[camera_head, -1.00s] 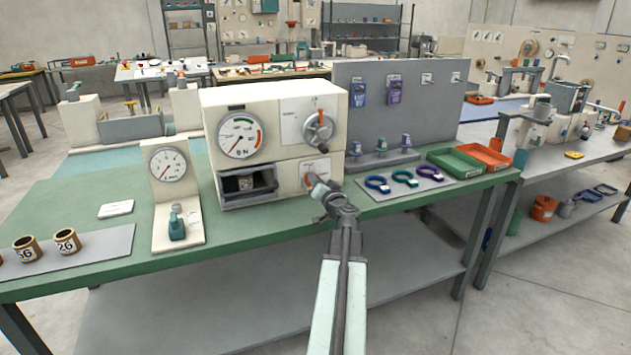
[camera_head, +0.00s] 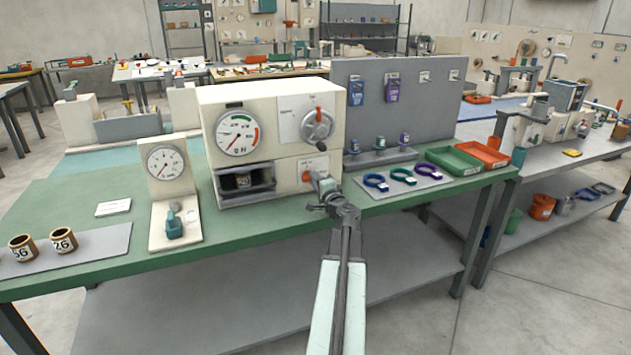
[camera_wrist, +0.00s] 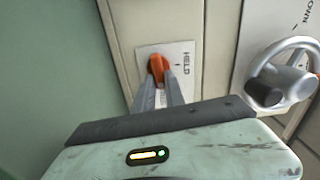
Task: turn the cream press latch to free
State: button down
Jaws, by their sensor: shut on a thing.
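The cream press (camera_head: 215,105) stands on the green bench, with a gauge (camera_head: 237,133) at its upper left. The latch is an orange knob (camera_wrist: 158,68) on a white plate marked "HELD" in the wrist view. It also shows at the lower right of the press front (camera_head: 307,176). My gripper (camera_wrist: 160,82) has both fingers on the knob, shut on it. The fingers hide part of the knob and plate. In the open bay of the press sits a dark numbered cup (camera_head: 242,181).
A round handwheel (camera_head: 317,124) with an orange mark sits above the latch and shows at the right in the wrist view (camera_wrist: 283,75). Coloured rings (camera_head: 403,175) lie on a grey mat to the right. A small dial stand (camera_head: 165,162) is at the left.

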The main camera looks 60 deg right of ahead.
jog(key=shift+s+f+m, duration=0.1)
jog(key=shift+s+m, duration=0.05)
jog(key=shift+m, duration=0.45)
jog(key=c, duration=1.4)
grip_release()
jog(key=v, duration=0.8)
jog(key=shift+d, duration=0.1)
